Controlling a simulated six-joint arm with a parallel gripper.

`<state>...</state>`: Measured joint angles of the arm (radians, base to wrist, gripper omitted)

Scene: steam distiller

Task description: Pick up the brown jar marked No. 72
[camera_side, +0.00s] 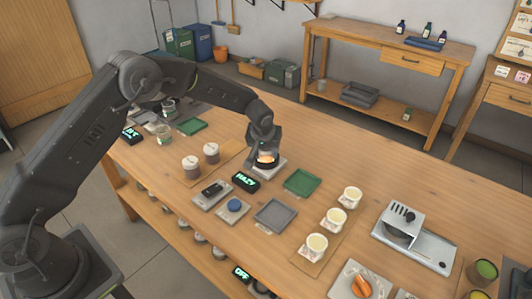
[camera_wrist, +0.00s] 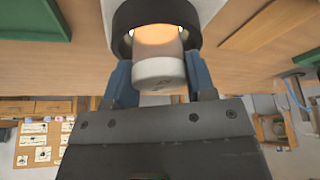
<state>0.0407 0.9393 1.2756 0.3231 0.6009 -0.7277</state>
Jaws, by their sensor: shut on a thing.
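My gripper (camera_side: 265,150) points down over a lit black ring on a pale base (camera_side: 283,165), near the middle of the table. In the wrist view my gripper (camera_wrist: 160,82) has its blue fingers on both sides of a small jar with a pale grey cap (camera_wrist: 158,72). The jar's far part glows orange inside the black ring (camera_wrist: 128,18). The same glowing jar shows in the side view (camera_side: 267,157). No number can be read on it, so I cannot tell whether it is No. 72. Whether it touches the base is hidden.
A display reading "HAZY" (camera_side: 246,181) stands just in front. Two grey-lidded jars (camera_side: 211,152) stand to the left. A green tray (camera_side: 302,182) and a grey tray (camera_side: 276,215) lie to the right. Three cream-topped cups (camera_side: 337,217) stand further right.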

